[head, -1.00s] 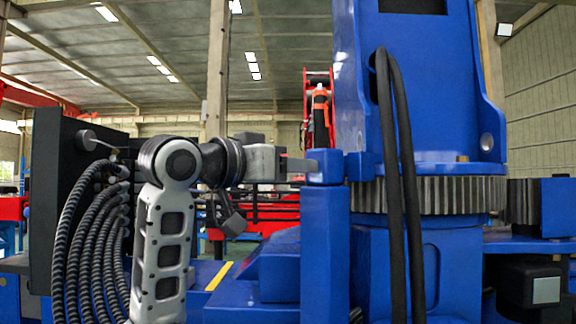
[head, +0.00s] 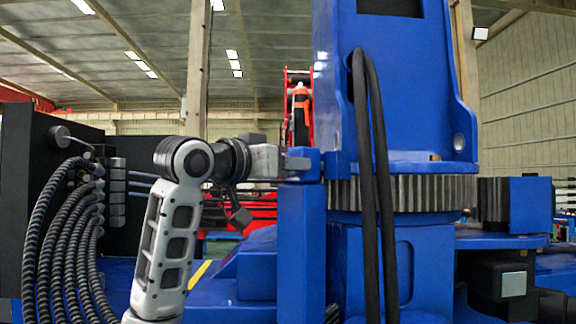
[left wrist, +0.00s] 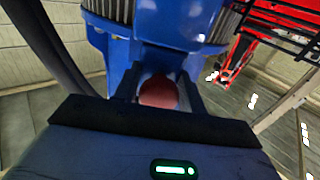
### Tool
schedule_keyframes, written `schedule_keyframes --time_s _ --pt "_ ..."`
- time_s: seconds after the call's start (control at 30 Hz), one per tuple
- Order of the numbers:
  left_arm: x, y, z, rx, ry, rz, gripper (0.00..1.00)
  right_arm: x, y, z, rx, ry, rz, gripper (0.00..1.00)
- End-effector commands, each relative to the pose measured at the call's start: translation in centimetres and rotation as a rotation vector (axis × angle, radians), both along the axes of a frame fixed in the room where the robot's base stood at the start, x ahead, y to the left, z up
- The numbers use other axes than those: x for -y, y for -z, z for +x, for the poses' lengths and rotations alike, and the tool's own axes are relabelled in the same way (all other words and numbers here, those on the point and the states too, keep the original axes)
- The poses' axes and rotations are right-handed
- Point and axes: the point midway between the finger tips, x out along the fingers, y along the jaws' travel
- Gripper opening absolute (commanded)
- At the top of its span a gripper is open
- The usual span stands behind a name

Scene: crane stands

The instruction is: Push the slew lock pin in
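The slew lock pin shows as a round red knob (left wrist: 158,92) in the left wrist view, between the two dark fingers of my left gripper (left wrist: 160,84). Whether the fingers touch it I cannot tell. In the head view my left gripper (head: 295,164) points right at the blue lock block (head: 304,166) beside the toothed slew ring (head: 400,193). Its fingers reach the block, and its body is close to the block's left side. The knob is hidden in the head view. My right gripper is not in view.
A blue post (head: 301,245) stands below the block. Two black hoses (head: 372,190) hang in front of the blue crane column (head: 415,100). A black cabinet (head: 40,190) with several ribbed hoses (head: 75,240) stands at the left, near my left arm.

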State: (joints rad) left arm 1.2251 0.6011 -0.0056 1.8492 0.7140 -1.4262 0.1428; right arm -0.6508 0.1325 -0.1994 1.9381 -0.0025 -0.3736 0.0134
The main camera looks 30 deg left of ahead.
Motion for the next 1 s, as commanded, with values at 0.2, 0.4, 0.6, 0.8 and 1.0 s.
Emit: schedule_keyframes --time_s 0.2,0.4,0.6,0.8,1.0 --pt "0.1 0.0 0.0 -0.003 0.002 0.000 0.55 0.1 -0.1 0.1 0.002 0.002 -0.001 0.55" --pt "0.0 0.1 -0.4 -0.003 0.002 0.001 0.55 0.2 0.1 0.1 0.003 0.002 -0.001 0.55" --pt "-0.5 0.3 -3.6 0.000 0.000 0.003 0.55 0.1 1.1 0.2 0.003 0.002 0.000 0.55" --pt "-1.3 0.3 -8.6 0.003 -0.002 0.004 0.55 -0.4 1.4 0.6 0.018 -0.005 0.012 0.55" --pt "-2.0 0.2 -12.8 0.000 -0.001 0.001 0.55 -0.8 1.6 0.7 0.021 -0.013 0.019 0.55"
